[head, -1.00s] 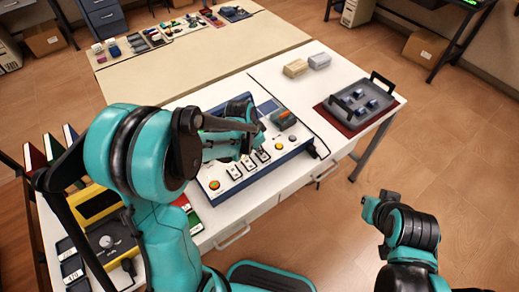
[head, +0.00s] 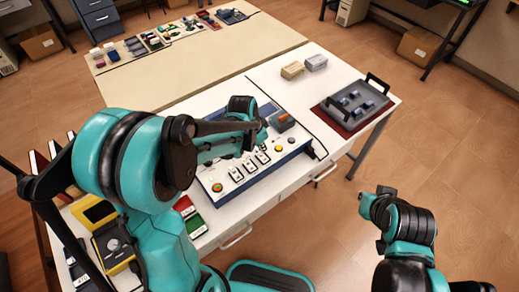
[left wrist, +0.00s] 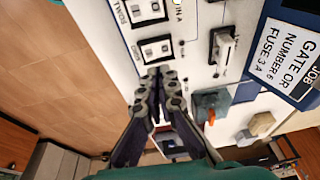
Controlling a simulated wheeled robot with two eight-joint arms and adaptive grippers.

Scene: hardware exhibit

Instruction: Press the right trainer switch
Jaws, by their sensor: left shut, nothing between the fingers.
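The trainer (head: 212,172), a white panel in a blue case, lies on the white table. A row of white rocker switches runs along its front. The right switch (head: 262,158) is the one nearest my left gripper. My left gripper (head: 258,143) is shut and empty over the panel. In the left wrist view its fingertips (left wrist: 159,72) are at the near edge of that switch. I cannot tell whether they touch it. My right arm's end (head: 376,203) hangs off the table; its fingers are unclear.
A dark tray (head: 355,103) stands at the table's right end. A yellow meter (head: 113,248) is at the lower left.

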